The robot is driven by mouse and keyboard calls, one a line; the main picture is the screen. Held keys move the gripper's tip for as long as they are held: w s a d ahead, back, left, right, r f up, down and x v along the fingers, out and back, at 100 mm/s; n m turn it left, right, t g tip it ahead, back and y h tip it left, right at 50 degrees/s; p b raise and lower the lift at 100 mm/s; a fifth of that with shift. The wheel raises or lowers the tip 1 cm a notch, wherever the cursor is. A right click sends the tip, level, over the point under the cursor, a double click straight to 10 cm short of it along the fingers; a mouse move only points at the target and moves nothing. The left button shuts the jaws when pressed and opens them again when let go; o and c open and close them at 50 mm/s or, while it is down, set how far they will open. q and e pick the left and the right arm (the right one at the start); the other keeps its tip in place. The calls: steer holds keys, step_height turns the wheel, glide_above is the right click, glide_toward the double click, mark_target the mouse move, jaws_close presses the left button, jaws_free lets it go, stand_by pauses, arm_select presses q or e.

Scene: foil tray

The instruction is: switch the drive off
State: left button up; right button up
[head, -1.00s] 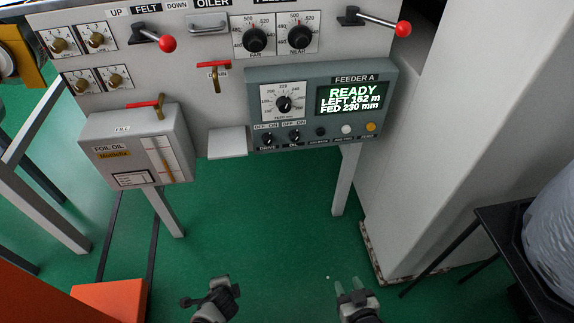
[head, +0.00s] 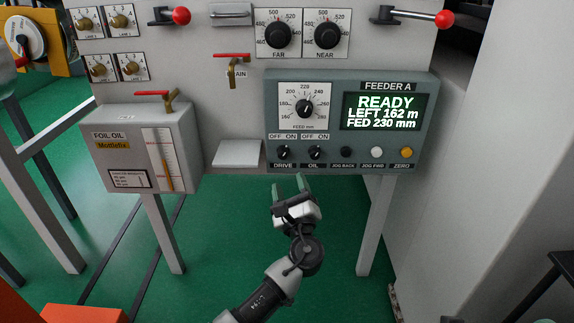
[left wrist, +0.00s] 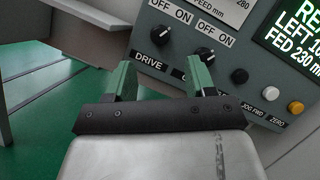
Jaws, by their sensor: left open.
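The DRIVE knob (head: 284,152) is a small black rotary knob at the lower left of the grey FEEDER A panel (head: 350,85), under OFF and ON labels. Its light mark seems to lean up and right, toward ON. In the left wrist view the DRIVE knob (left wrist: 162,33) is beyond the fingertips, between them and a little above. My left gripper (head: 288,184) is open and empty, below the panel's lower edge and apart from the knob. Its green fingers also show in the left wrist view (left wrist: 160,70). My right gripper is out of view.
The OIL knob (head: 314,152) sits close to the right of DRIVE, then the JOG BACK (head: 346,152), JOG FWD (head: 376,152) and ZERO (head: 402,153) buttons. A small pale shelf (head: 237,154) juts out at the left. The display (head: 384,111) reads READY.

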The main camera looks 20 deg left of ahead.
mark_target(283, 157)
arm_select(q)
steer(key=b+x, duration=0.1)
steer(key=x, duration=0.7)
steer(key=shift+w+a+b, duration=0.1)
steer(key=shift+w+b, duration=0.15)
steer(key=shift+b, duration=0.15)
steer(key=c, duration=0.9)
